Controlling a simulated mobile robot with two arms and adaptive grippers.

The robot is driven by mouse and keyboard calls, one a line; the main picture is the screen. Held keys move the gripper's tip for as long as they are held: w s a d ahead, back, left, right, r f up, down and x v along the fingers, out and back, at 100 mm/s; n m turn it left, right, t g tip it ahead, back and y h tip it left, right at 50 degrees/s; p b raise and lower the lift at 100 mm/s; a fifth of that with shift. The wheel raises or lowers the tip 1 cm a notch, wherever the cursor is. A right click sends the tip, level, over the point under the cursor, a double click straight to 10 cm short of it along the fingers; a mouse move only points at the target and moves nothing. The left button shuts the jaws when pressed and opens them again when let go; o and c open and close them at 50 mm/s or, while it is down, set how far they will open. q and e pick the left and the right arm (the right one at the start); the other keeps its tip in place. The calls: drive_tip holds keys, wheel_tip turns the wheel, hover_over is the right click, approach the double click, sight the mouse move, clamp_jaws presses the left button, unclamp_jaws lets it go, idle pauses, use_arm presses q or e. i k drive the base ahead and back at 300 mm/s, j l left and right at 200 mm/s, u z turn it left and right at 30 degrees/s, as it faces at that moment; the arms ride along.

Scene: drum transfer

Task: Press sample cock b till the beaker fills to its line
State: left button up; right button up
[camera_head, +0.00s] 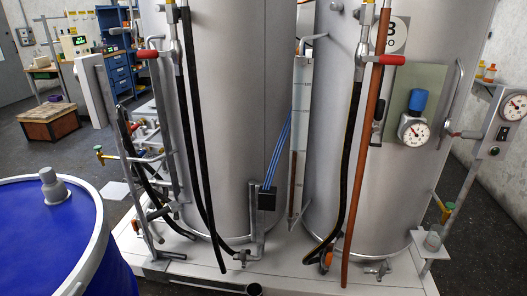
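The right tank (330,130) carries a partly hidden round label (398,35). At its lower right a small cock with a yellow-green handle (446,208) sticks out; I take it for sample cock b, but its tag is not readable. Below it a small clear beaker (433,238) stands upright on a little bracket shelf (437,254). Its fill line and any liquid level are too small to tell. Neither of my grippers is in view.
A similar yellow-green cock (99,152) sits left of the left tank (235,110). A blue drum (40,235) stands front left. Black hoses (190,120) and a brown pipe (365,150) hang before the tanks. A gauge panel (500,120) is at right.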

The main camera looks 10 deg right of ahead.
sight(450, 205)
drive_tip(key=z, duration=1.6)
